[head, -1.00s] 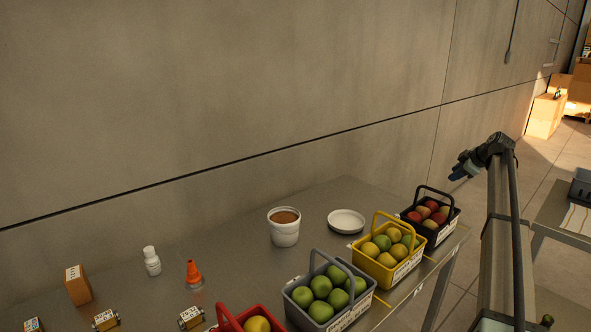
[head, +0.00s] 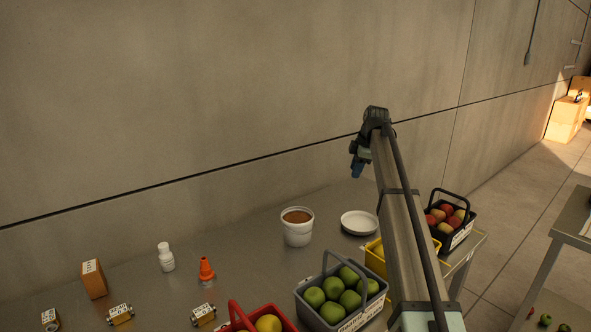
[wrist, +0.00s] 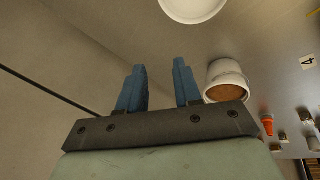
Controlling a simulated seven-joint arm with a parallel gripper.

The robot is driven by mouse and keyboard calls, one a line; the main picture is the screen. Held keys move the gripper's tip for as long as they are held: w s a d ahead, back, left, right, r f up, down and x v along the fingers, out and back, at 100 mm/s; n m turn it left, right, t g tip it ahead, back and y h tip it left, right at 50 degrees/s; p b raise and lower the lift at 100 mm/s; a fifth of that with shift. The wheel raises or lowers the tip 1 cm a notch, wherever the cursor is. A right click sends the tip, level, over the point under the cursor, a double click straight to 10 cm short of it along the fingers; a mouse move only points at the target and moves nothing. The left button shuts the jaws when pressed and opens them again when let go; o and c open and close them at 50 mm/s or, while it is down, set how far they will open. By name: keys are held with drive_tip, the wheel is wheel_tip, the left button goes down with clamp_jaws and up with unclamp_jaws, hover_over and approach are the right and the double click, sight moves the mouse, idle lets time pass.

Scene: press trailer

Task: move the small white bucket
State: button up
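The small white bucket (head: 297,229) stands upright on the metal table with brown contents inside. A round white lid or dish (head: 359,222) lies just right of it. My gripper (head: 357,166) is raised above the table's back right part, up and to the right of the bucket, not touching it. In the wrist view, the two blue fingers (wrist: 159,88) are apart with nothing between them. The bucket (wrist: 226,76) shows there just right of the fingers, and the white dish (wrist: 194,8) is at the top edge.
Baskets of fruit line the table's front right: a grey one (head: 337,296), a red one (head: 237,318), a yellow one (head: 374,257) and a black one (head: 452,219). A white bottle (head: 166,258), an orange cone-topped item (head: 206,269) and small boxes stand left. A wall rises behind.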

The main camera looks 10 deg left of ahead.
drive_tip(key=s+a+n, duration=0.1)
drive_tip(key=s+a, duration=0.2)
drive_tip(key=a, duration=0.3)
drive_tip(key=s+a+r+n+g+h, duration=0.1)
drive_tip(key=s+a, duration=0.2)
drive_tip(key=a, duration=0.4)
drive_tip(key=s+a+r+n, duration=0.1)
drive_tip(key=s+a, duration=0.2)
drive_tip(key=a, duration=0.4)
drive_tip(key=shift+r+h, duration=0.2)
drive_tip(key=shift+h, duration=0.2)
drive_tip(key=f, duration=0.4)
drive_tip(key=w+f, duration=0.1)
drive_tip(key=f, duration=0.8)
drive_tip(key=shift+w+a+f, duration=0.3)
drive_tip(key=shift+w+f, duration=0.05)
drive_tip(key=shift+c, duration=0.3)
clamp_jaws()
drive_tip(key=shift+g, duration=0.3)
